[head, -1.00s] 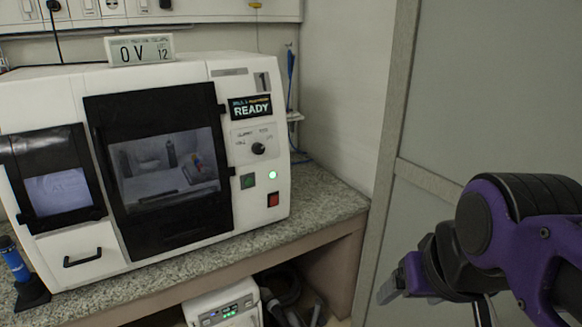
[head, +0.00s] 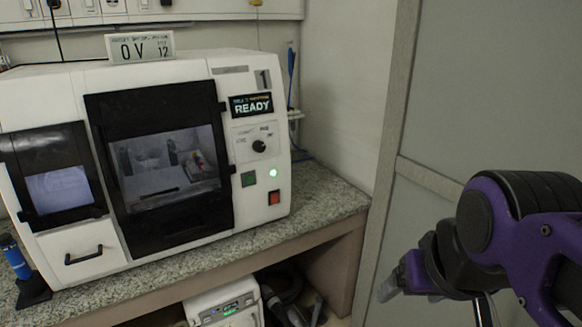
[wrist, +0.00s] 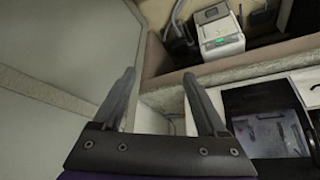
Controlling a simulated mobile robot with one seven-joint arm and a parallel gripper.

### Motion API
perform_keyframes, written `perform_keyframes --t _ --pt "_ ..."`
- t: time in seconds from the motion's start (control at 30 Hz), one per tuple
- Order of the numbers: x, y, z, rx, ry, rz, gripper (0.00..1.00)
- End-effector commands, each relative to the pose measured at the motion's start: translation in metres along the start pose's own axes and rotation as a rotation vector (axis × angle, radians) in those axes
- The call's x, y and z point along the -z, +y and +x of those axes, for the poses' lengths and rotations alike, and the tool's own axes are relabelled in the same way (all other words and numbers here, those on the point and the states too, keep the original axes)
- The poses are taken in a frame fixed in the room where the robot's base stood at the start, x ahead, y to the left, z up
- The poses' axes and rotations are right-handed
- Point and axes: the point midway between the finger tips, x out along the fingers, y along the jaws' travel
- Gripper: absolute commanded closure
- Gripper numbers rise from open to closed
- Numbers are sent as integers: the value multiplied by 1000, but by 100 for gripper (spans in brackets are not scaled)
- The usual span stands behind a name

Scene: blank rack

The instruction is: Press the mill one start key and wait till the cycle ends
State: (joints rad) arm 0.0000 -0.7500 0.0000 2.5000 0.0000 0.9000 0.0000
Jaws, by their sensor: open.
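The white mill (head: 190,222) stands on the speckled counter at the left of the head view. Its small display (head: 251,106) reads READY. The mill's dark front door (head: 160,165) is closed. My gripper (head: 397,285) is at the lower right of the head view, well apart from the mill. In the wrist view my gripper (wrist: 160,100) has its two fingers spread with nothing between them.
The speckled counter (head: 325,204) has bare room right of the mill. A white box unit (head: 226,305) and hoses sit below it. A grey panel (head: 480,110) stands at the right. A blue bottle-like item (head: 14,258) stands at the far left.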

Motion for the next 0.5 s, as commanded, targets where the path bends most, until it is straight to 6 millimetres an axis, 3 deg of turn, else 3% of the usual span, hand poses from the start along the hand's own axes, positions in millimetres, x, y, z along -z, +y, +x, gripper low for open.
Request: perform_keyframes --t 0.17,0.5 --pt "0 0 0 0 0 0 25" --pt "0 0 0 0 0 0 86"
